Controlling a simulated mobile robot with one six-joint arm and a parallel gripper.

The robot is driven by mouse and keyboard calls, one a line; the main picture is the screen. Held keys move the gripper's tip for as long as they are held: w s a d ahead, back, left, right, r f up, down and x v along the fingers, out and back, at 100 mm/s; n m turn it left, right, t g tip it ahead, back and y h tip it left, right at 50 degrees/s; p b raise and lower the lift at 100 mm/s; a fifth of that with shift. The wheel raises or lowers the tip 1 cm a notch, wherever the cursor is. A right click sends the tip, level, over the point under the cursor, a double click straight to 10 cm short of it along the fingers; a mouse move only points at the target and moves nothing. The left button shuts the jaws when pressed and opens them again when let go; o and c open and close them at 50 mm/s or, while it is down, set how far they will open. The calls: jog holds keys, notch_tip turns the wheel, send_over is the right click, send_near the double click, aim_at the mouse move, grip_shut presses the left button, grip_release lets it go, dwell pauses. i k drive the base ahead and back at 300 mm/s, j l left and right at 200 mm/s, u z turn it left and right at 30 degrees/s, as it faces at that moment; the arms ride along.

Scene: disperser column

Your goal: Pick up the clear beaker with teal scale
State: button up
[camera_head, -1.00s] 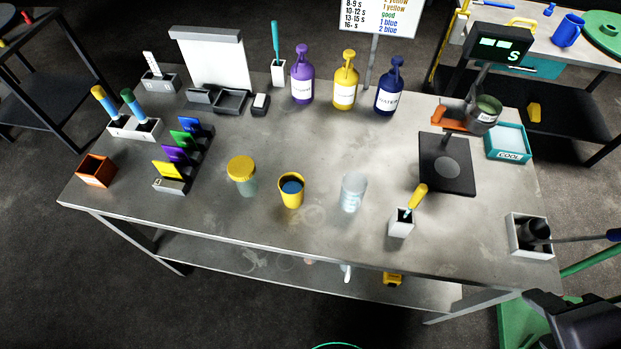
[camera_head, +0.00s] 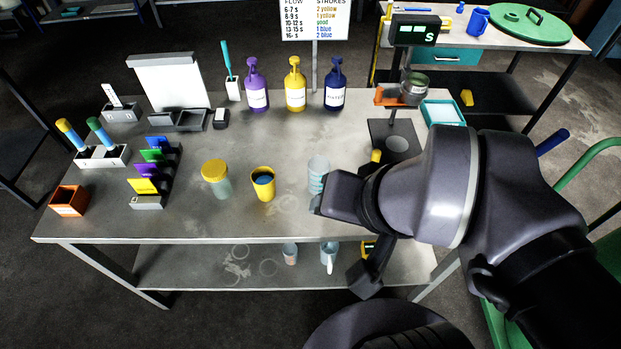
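The clear beaker (camera_head: 318,170) with teal scale marks stands upright on the grey workbench (camera_head: 210,226), right of the yellow cup. Its lower right part is hidden behind my arm's end. My gripper (camera_head: 345,248) reaches in from the right, in front of the beaker and over the bench's front edge. Its two dark fingers appear spread well apart, with nothing seen between them. I cannot tell whether the upper finger touches the beaker; it overlaps it in the picture.
A yellow cup with dark blue contents (camera_head: 263,184) and a yellow-lidded jar (camera_head: 216,178) stand left of the beaker. Purple (camera_head: 257,88), yellow (camera_head: 295,86) and navy (camera_head: 334,88) pump bottles stand behind. My arm hides the bench's right front. A lower shelf (camera_head: 200,268) holds mugs.

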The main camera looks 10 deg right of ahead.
aim_at(317, 166)
jog(key=i+j+z, duration=0.3)
jog(key=j+z, duration=0.35)
jog(key=i+j+z, duration=0.1)
jog(key=j+z, duration=0.2)
jog(key=j, duration=0.15)
